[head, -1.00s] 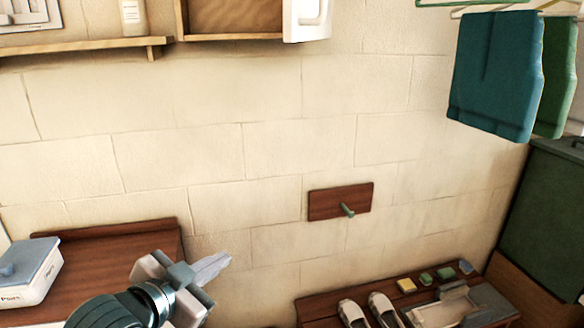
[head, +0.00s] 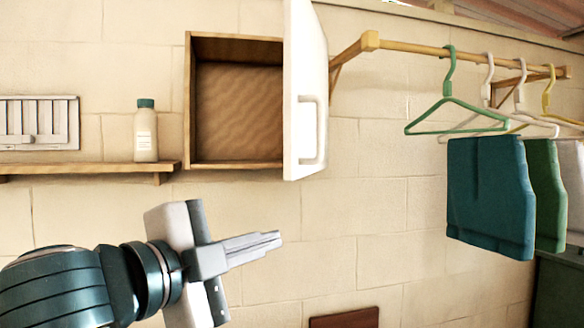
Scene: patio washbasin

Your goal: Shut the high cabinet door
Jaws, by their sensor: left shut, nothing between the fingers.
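The high cabinet (head: 237,110) is an open-fronted wooden box on the wall, empty inside as far as I see. Its white door (head: 305,95) stands wide open on the right side, swung out from the wall, with a white bar handle (head: 312,132) on the face turned to the right. My left gripper (head: 279,239) is below the cabinet and the door's lower edge, its fingers shut and empty, pointing right. It appears apart from the door. My right gripper is not in view.
A wooden shelf (head: 85,170) with a white bottle (head: 146,135) is left of the cabinet. A wooden rail (head: 450,54) with hangers and a teal towel (head: 490,195) is to the right. The wall below the door is clear apart from a dark wooden board (head: 344,318).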

